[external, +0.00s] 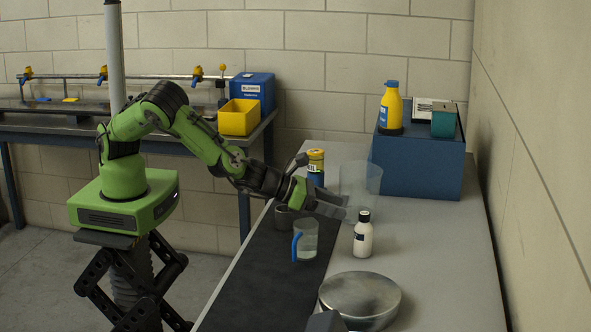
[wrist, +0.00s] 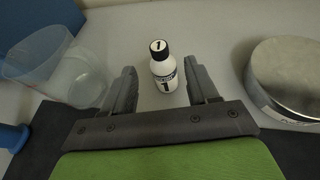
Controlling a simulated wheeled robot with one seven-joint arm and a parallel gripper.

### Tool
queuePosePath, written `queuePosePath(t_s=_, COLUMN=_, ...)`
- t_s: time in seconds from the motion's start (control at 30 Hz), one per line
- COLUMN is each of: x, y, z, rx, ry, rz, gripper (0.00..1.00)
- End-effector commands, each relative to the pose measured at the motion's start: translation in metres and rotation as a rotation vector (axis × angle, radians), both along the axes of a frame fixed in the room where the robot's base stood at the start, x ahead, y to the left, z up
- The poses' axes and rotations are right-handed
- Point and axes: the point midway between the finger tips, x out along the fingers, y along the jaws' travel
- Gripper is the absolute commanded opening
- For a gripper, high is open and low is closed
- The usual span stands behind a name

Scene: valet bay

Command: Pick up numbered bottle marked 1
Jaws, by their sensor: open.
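The bottle marked 1 (wrist: 164,72) is small and white, with a black cap and a black 1 on its label; the cap also carries a 1. It stands upright on the grey counter, where it also shows in the external view (external: 362,238). My gripper (wrist: 160,80) is open, and in the wrist view the bottle appears between its two fingers, a little towards the far side. In the external view my gripper (external: 345,206) is above the counter, just left of and behind the bottle. I cannot tell whether either finger touches it.
A clear beaker (external: 360,182) stands close behind my gripper. A clear jug with a blue handle (external: 305,240) stands on the dark mat (external: 270,270) left of the bottle. A round metal-topped object (external: 360,295) is in front. A blue box (external: 425,168) stands at the back right.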

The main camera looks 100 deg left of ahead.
Motion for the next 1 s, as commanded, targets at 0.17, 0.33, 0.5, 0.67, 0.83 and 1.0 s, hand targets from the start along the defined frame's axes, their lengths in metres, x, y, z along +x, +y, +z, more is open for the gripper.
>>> queuePosePath(t_s=0.17, x=0.019, y=0.006, z=-0.009, rx=0.000, ry=0.001, rz=0.001, gripper=0.59)
queuePosePath(t_s=0.33, x=0.047, y=0.012, z=-0.022, rx=-0.001, ry=0.001, rz=0.000, gripper=0.59)
queuePosePath(t_s=0.5, x=0.055, y=0.014, z=-0.026, rx=-0.002, ry=0.001, rz=0.001, gripper=0.59)
queuePosePath(t_s=0.67, x=0.055, y=0.014, z=-0.025, rx=-0.002, ry=0.001, rz=0.001, gripper=0.54)
queuePosePath(t_s=0.83, x=0.055, y=0.014, z=-0.025, rx=-0.002, ry=0.001, rz=0.001, gripper=0.28)
queuePosePath(t_s=1.0, x=0.055, y=0.014, z=-0.025, rx=-0.002, ry=0.001, rz=0.001, gripper=0.02)
